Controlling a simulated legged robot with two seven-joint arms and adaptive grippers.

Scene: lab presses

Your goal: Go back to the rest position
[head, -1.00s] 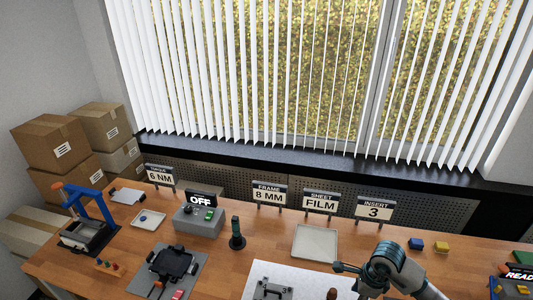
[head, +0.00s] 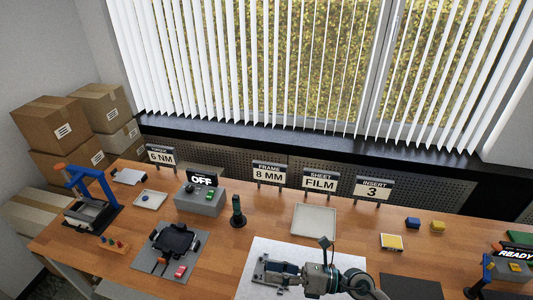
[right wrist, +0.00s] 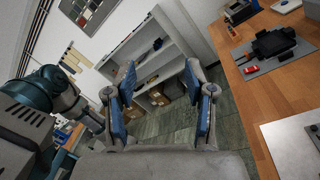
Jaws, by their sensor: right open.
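My right gripper (head: 278,270) comes in from the bottom right in the head view. Its fingers point left, in front of a white sheet (head: 252,250) and a small metal fixture that they partly hide. In the right wrist view its two blue-padded fingers (right wrist: 165,95) stand apart with nothing between them. Floor and a shelf show behind them. The table edge is to their right. My left gripper is in neither view.
A wooden table (head: 225,250) holds a blue press (head: 90,195), a black fixture on a grey plate (head: 172,242), a grey box marked OFF (head: 200,200), a dark green post (head: 237,212) and an empty tray (head: 314,219). A blue block (head: 412,223) and yellow block (head: 438,227) lie right.

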